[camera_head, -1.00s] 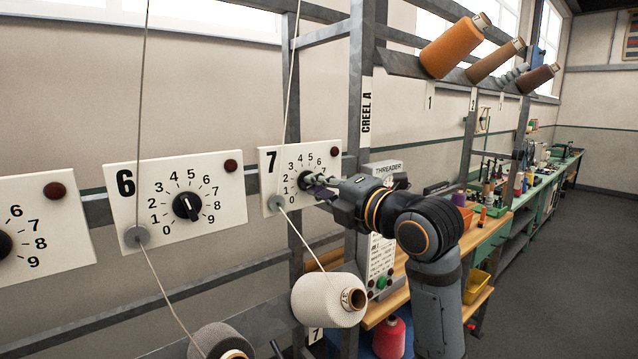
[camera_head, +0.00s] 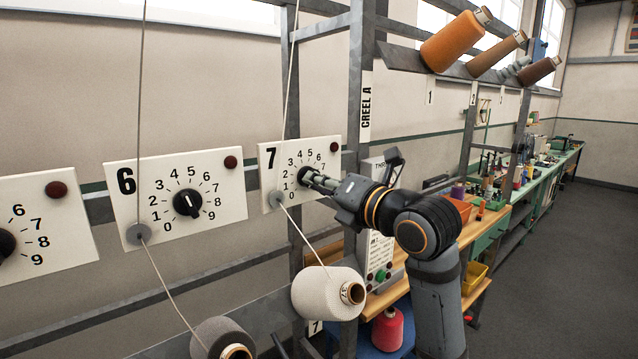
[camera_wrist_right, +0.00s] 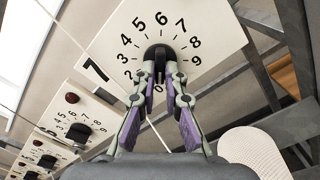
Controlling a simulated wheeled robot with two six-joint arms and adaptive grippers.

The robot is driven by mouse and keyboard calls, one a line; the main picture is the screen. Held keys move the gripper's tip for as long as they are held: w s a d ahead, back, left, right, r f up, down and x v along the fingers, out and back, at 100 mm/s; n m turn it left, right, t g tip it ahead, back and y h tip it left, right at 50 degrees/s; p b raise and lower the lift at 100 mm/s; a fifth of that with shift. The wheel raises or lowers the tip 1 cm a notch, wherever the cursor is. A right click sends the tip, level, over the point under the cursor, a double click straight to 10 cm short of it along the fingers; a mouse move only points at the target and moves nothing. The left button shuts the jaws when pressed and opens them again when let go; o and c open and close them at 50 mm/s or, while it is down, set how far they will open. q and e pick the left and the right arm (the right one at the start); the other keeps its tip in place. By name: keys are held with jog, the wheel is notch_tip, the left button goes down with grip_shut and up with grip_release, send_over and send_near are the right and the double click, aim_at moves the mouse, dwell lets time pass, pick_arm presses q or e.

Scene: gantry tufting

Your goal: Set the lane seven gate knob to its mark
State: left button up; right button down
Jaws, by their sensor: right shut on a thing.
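The lane seven panel (camera_head: 270,160) is white with a "7" and a dial of numbers. Its black gate knob (camera_head: 304,173) is partly hidden by my right gripper (camera_head: 307,176) in the head view. In the right wrist view the knob (camera_wrist_right: 159,53) sits between the two fingers of my right gripper (camera_wrist_right: 161,75), which is shut on it. The dial numbers (camera_wrist_right: 180,20) fan around the knob. The knob's pointer is hidden, so its setting cannot be read. My left gripper is not in view.
The lane six panel (camera_head: 230,200) with its black knob (camera_head: 187,203) is to the left. A yarn strand (camera_head: 300,235) runs down from the lane seven panel near a white cone (camera_head: 320,293). A grey creel post (camera_head: 355,110) and the threader box (camera_head: 382,250) stand close by.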

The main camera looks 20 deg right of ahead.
dwell(0.3)
jog(key=c, duration=1.4)
grip_release()
jog(key=shift+v, duration=3.75)
